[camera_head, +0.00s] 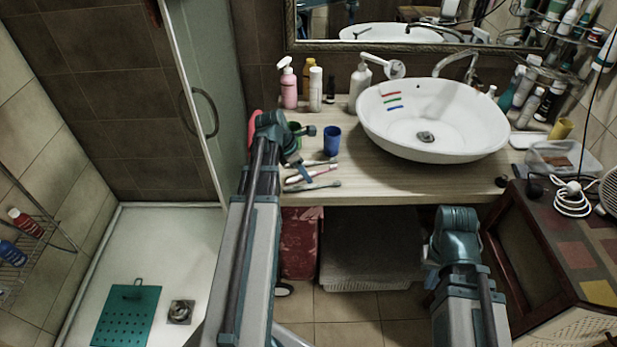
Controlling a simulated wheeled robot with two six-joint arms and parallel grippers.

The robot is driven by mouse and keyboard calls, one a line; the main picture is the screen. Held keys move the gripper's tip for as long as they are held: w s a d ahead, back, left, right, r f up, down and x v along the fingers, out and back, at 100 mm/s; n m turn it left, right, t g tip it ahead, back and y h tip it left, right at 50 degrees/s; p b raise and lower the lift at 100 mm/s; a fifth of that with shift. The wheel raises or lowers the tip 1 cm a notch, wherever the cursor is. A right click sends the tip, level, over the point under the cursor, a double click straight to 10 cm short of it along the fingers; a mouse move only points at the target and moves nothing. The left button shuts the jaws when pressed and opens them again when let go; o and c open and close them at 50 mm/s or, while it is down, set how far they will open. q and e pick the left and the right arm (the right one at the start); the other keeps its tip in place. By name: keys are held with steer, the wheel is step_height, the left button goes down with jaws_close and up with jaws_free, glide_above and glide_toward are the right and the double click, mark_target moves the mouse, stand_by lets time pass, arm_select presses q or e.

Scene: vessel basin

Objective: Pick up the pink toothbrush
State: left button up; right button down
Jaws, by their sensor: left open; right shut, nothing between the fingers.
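The pink toothbrush (318,172) lies on the wooden counter, the middle one of 3 brushes lying roughly side by side. A pale brush (322,162) lies just behind it and a greyish one (322,186) just in front. My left gripper (297,168) is over the left ends of the brushes, open, with nothing seen in it. It covers part of that area, and I cannot tell whether it touches a brush. My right arm stands in front of the counter at the right; its gripper is hidden.
A blue cup (332,141) stands close behind the brushes, with a green cup (295,131) partly hidden by my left arm. The white basin (440,150) takes up the counter's right. A pink pump bottle (289,88) and other bottles stand at the back.

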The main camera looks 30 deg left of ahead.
arm_select(q)
steer(key=shift+f, duration=0.15)
steer(key=shift+c, duration=0.3)
jaws_close()
